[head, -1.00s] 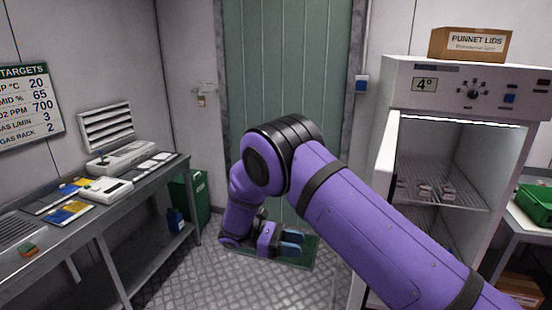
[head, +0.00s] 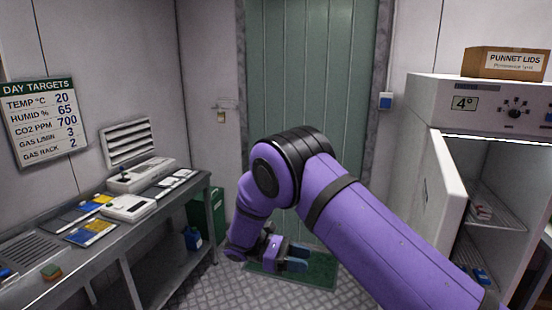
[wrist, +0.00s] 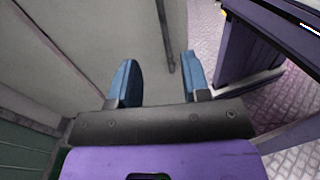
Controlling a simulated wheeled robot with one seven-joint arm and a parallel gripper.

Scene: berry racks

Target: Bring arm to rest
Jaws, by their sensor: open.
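My purple arm reaches in from the lower right of the head view and bends down at the elbow. My gripper (head: 296,260) hangs low in front of the green door, above the dark green mat on the floor. In the wrist view my gripper (wrist: 160,82) shows two blue fingers set well apart. Nothing is between them, so it is open and empty. A pale wall surface shows beyond the fingers.
A steel bench (head: 150,212) with devices and cards runs along the left. A fridge (head: 490,105) stands at the right with its door (head: 440,185) open, partly behind my arm. The green door (head: 310,70) and floor mat (head: 322,274) are ahead.

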